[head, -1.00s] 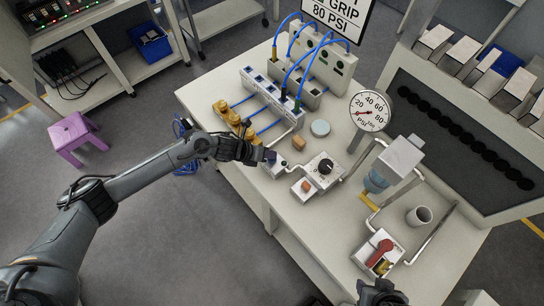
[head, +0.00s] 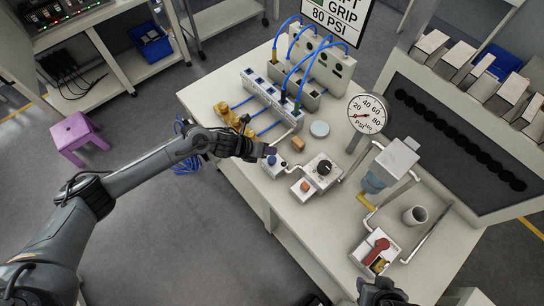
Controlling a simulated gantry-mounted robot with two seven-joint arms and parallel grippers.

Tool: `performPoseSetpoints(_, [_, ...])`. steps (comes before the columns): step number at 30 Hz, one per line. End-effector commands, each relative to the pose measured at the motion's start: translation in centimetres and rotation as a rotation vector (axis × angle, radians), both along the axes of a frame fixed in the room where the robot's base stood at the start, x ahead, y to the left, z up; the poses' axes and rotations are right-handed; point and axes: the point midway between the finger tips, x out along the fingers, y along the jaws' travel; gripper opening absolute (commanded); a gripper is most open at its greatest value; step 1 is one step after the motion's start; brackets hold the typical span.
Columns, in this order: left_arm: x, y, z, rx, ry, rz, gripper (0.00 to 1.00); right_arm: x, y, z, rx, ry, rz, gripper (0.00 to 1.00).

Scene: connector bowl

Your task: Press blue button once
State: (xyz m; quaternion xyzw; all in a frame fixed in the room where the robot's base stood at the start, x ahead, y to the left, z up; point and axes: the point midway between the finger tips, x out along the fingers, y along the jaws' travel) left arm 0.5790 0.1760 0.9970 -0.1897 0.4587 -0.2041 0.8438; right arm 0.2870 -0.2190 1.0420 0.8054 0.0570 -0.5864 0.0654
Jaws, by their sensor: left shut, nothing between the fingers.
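The blue button (head: 271,160) sits on top of a small pale box (head: 276,171) near the table's left front edge. My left gripper (head: 267,150) is shut and empty, with its tip just behind and above the button in the picture. I cannot tell whether the tip touches it. My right gripper (head: 382,291) shows only in part at the bottom edge, near the box with the red lever; its fingers cannot be made out.
A pressure gauge (head: 366,114), brass fittings (head: 234,119) and a red lever box (head: 378,251) are also on the table (head: 340,225).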

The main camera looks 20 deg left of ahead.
Motion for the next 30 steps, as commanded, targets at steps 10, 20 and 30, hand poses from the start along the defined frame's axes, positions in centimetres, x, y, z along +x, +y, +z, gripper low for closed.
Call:
performPoseSetpoints(10, [0.0,0.0,2.5,0.0,-0.001,-0.001,0.0,0.0,0.0,1.7,0.0,0.0,0.0,0.43])
performPoseSetpoints(20, [0.0,0.0,2.4,0.0,-0.001,-0.001,0.0,0.0,0.2,1.7,0.007,0.0,-0.004,0.43])
performPoseSetpoints(30, [0.0,0.0,2.4,0.0,0.001,-0.001,0.0,0.0,0.2,1.7,0.009,0.0,-0.006,0.43])
